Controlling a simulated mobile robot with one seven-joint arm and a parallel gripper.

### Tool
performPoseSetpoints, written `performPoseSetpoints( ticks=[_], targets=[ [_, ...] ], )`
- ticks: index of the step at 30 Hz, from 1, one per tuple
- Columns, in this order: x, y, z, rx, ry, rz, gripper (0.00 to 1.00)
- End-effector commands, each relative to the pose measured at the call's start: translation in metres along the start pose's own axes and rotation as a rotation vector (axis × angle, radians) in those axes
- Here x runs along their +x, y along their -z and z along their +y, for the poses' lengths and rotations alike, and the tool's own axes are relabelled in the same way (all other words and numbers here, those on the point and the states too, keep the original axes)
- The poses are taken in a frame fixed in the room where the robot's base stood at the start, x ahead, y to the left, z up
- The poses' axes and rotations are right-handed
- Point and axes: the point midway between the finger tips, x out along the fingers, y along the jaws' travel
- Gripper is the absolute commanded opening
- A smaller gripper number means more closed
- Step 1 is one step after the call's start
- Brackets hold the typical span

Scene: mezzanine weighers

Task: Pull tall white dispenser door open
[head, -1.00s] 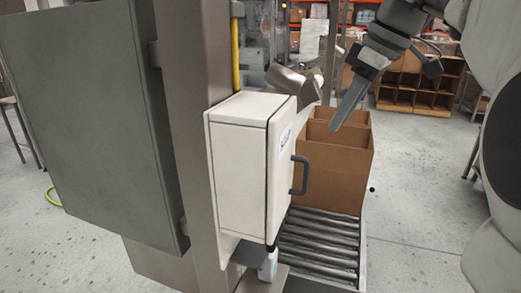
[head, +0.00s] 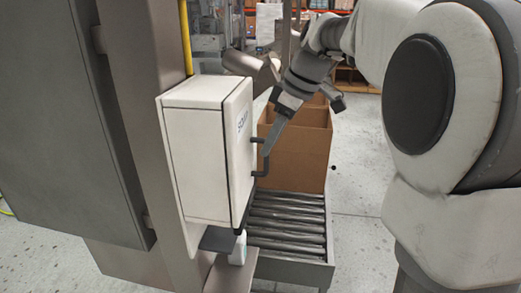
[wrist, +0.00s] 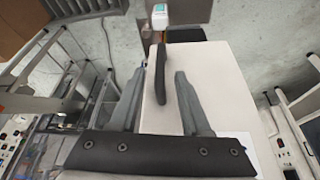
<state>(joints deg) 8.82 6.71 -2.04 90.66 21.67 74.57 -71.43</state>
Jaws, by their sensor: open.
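The tall white dispenser (head: 203,150) is fixed to a grey post in the head view. Its door (head: 239,150), with dark lettering, faces right and looks shut. A dark bar handle (head: 262,160) sticks out from the door. My gripper (head: 268,150) is open at the handle. In the wrist view the handle (wrist: 160,74) lies between the spread fingers of my gripper (wrist: 155,90), nearer the left finger. The white door face also fills the middle of the wrist view (wrist: 205,62). Whether a finger touches the handle I cannot tell.
A cardboard box (head: 300,150) stands on the roller conveyor (head: 285,222) just behind and right of the dispenser. A grey cabinet (head: 50,120) is on the post's left side. A small white bottle (head: 238,248) is below the dispenser. Floor is open at right.

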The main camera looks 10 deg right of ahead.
Motion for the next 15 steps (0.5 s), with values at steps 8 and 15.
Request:
performPoseSetpoints(
  ticks=[8, 15],
  targets=[
    [0.031, 0.000, 0.000, 0.000, 0.000, 0.000, 0.47],
    [0.034, 0.000, 0.000, 0.000, 0.000, 0.000, 0.47]
  ],
)
